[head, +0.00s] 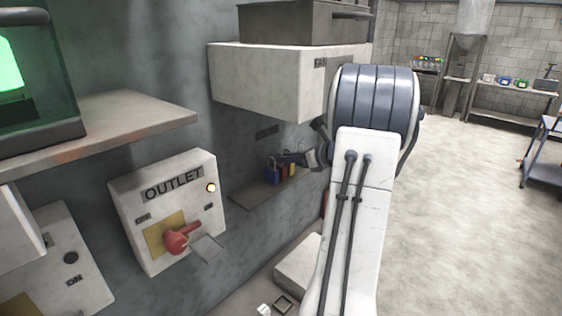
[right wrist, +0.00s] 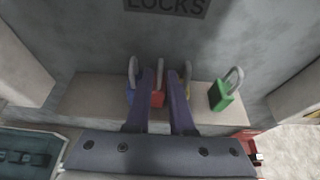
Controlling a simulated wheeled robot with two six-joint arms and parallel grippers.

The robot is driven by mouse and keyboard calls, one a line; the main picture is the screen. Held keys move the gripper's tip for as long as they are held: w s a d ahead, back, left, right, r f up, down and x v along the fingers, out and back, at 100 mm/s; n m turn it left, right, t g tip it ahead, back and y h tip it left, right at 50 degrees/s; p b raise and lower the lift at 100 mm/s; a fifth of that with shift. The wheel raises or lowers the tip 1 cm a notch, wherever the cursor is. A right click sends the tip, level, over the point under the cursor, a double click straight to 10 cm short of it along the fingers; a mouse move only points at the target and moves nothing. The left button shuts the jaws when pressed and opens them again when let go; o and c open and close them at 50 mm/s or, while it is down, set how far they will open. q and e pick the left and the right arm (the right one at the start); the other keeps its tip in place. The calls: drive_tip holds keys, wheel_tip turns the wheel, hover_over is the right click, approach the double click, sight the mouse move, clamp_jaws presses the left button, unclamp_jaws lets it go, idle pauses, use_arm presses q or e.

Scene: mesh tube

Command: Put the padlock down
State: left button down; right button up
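My right gripper (right wrist: 160,80) is at the small wall shelf (right wrist: 90,98), with its two dark fingers on either side of a red padlock (right wrist: 157,99). The red padlock's body fills the gap between the fingers, and its shackle points up. It is at or just above the shelf; its underside is hidden. A blue padlock (right wrist: 130,95) stands just left of the fingers, partly covered. A yellow padlock, mostly hidden, is just right of them. In the head view, the right gripper (head: 289,158) is above the blue padlock (head: 271,173). My left gripper is out of view.
A green padlock (right wrist: 222,95) stands on the right part of the shelf, tilted. A "LOCKS" label (right wrist: 167,5) is on the wall above. A large pale box (head: 258,80) overhangs the shelf. An OUTLET panel (head: 165,205) with a red handle is at left. The shelf's left part is clear.

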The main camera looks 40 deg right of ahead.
drive_tip(key=b+v, duration=0.1)
drive_tip(key=v, duration=0.7)
drive_tip(key=shift+s, duration=0.25)
